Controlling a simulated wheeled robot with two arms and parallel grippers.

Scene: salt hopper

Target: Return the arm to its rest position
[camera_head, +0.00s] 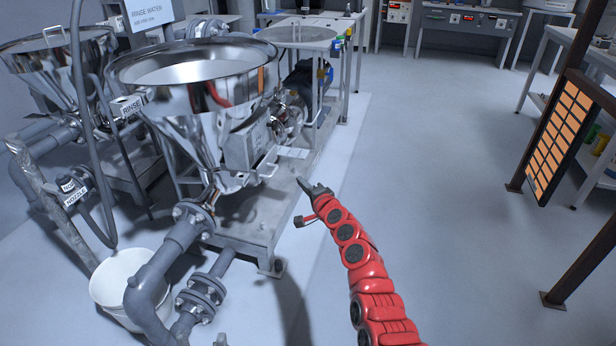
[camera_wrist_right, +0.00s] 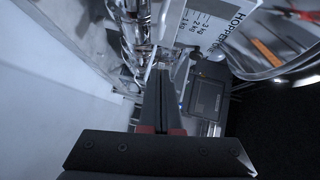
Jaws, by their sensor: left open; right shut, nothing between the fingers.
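My right arm is red and reaches in from the bottom right of the head view. Its dark gripper (camera_head: 305,184) is in front of the steel hopper's stand, a little to the right of the hopper (camera_head: 190,85). In the right wrist view the two fingers of this gripper (camera_wrist_right: 162,72) lie together and hold nothing. A white scale label reading HOPPER (camera_wrist_right: 207,25) is just beyond the fingertips there. I do not make out my left gripper in the head view.
Grey pipes and a white bucket (camera_head: 117,283) stand at the lower left. A second hopper (camera_head: 55,60) is behind them. A dark post with an orange panel (camera_head: 560,125) and shelves are at the right. The floor (camera_head: 440,170) between is clear.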

